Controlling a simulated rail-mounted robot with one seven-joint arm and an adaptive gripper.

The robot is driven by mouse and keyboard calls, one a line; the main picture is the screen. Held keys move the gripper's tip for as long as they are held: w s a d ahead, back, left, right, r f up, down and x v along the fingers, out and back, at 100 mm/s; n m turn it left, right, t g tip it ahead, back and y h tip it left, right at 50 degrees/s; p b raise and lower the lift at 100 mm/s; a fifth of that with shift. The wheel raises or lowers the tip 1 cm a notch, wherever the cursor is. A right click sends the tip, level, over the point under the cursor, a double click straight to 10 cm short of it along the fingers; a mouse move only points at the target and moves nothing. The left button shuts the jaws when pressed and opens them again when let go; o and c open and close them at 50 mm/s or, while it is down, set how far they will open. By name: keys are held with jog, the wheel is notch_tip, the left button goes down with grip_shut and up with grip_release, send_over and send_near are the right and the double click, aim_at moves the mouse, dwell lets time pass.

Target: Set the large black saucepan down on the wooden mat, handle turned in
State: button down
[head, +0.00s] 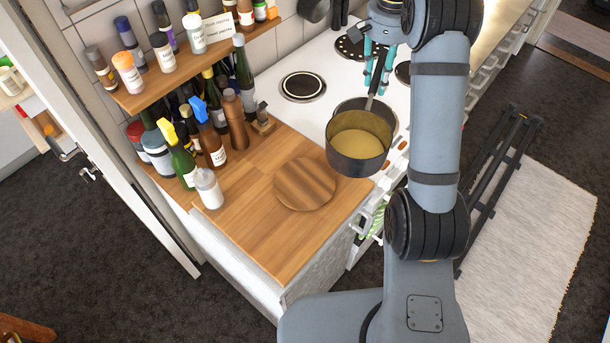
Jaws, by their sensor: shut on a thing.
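The large black saucepan (345,165), with yellowish contents, is at the front edge of the white cooker, just right of the wooden worktop. Its dark handle (374,90) points to the back of the cooker. My gripper (376,76), with teal fingers, is shut on the handle. The saucepan looks upright; I cannot tell whether it is raised or resting. My arm hides part of the cooker.
Several bottles (212,145) and a white-capped jar (208,188) crowd the worktop's left and back. A shelf of spice jars (165,55) hangs above them. A hotplate (303,86) is bare. The worktop (275,243) is clear in front of the mat.

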jog(key=shift+w+a+f+m+p, duration=0.85)
jog(key=shift+w+f+m, duration=1.2)
jog(key=shift+w, duration=2.2)
jog(key=s+a+f+b, duration=0.5)
jog(key=s+f, duration=0.4)
jog(key=f, duration=0.1)
jog(key=shift+s+a, duration=0.15)
jog(key=shift+s, duration=0.1)
jog(key=c, duration=1.4)
grip_release()
jog(key=shift+r, duration=0.1)
notch_tip(320, 180, up, 12)
